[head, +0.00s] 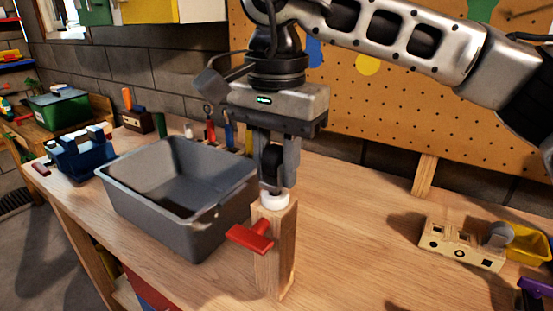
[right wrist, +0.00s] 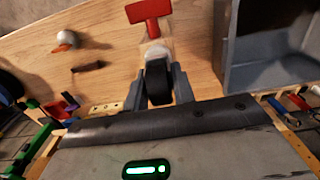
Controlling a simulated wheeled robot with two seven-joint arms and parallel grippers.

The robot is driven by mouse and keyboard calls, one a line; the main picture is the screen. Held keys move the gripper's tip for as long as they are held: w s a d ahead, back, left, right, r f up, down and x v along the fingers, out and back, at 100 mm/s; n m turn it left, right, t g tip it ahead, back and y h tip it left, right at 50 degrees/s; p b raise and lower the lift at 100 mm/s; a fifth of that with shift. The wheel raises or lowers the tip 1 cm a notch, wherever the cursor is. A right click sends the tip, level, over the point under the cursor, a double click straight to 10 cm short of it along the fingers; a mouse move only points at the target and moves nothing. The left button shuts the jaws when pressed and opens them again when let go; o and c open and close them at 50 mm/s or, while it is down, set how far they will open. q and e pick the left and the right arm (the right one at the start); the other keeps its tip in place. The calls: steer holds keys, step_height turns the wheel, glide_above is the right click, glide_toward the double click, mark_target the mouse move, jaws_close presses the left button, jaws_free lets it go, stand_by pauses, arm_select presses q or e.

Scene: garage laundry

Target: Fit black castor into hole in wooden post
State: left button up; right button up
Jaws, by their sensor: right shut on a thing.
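The black castor (head: 271,164) is held wheel up between the fingers of my right gripper (head: 278,178), which is shut on it. It also shows between the fingers in the right wrist view (right wrist: 157,82). The wooden post (head: 275,245) stands upright on the bench directly below, with a red T-shaped handle (head: 252,236) on its side. A white collar (head: 273,200) is between the wheel and the post top, at or very near the top face. The hole and the castor's stem are hidden, so I cannot tell how deep the stem sits. My left gripper is not in view.
A grey bin (head: 180,195) stands close to the left of the post. A blue tool (head: 85,155) lies farther left. A light wooden block with holes (head: 460,243) and a yellow tray (head: 528,245) are at the right.

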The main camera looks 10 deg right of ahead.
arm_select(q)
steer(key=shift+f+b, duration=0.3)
arm_select(e)
steer(key=shift+f, duration=0.5)
steer(key=o, duration=1.1)
steer(key=shift+r, duration=0.35)
arm_select(q)
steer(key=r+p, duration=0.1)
steer(key=p, duration=0.1)
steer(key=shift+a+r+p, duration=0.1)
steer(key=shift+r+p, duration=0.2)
steer(key=shift+p, duration=0.05)
arm_select(e)
step_height(320, 180, up, 15)
